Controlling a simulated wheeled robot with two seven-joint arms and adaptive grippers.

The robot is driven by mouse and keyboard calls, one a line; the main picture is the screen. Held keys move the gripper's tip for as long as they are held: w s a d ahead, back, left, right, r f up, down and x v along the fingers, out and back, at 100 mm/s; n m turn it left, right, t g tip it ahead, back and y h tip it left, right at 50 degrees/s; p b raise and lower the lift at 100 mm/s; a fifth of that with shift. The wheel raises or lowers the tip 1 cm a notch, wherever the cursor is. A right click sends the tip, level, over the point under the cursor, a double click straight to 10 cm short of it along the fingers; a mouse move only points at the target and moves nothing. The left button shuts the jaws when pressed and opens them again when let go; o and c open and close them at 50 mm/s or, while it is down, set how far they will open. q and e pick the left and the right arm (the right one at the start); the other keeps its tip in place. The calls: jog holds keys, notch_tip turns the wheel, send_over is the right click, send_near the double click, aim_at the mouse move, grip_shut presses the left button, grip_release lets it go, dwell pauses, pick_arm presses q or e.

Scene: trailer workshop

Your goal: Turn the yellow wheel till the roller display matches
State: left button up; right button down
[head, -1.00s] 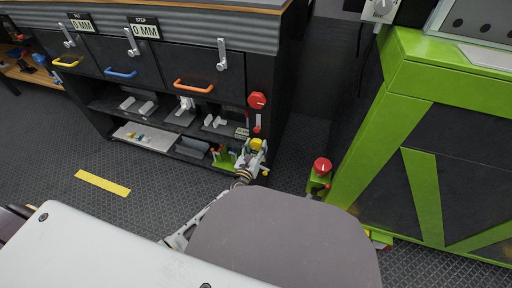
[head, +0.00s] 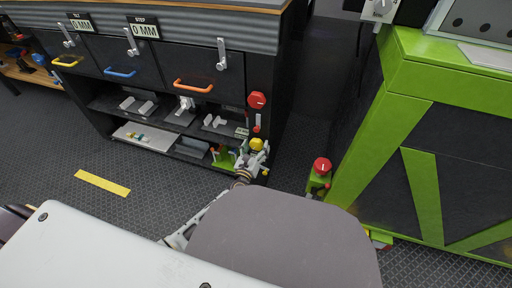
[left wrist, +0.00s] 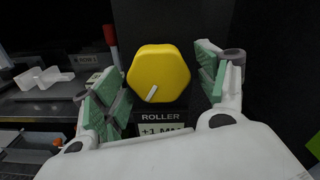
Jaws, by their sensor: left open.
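The yellow wheel (left wrist: 158,74) is a six-sided knob with a white pointer mark toward its lower left. It also shows small in the head view (head: 257,144), low on the right end of the dark workbench. Below it in the left wrist view is the ROLLER display (left wrist: 161,129); it reads about "+1 MM", its lower edge cut off by my gripper body. My left gripper (left wrist: 158,86) is open, its green-padded fingers on either side of the wheel with gaps visible. It shows in the head view (head: 256,158) at the wheel. My right gripper is not in view.
A red knob (head: 257,100) sits above on the bench, and another red knob (head: 322,166) stands on a green post to the right. A green cabinet (head: 412,90) fills the right side. Dark floor lies between.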

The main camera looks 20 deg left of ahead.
aim_at(256, 147)
pick_arm(q)
jog(key=shift+s+a, duration=0.1)
jog(key=shift+s, duration=1.55)
jog(key=s, duration=0.8)
jog(key=shift+s+a, duration=0.15)
jog(key=shift+s, duration=0.2)
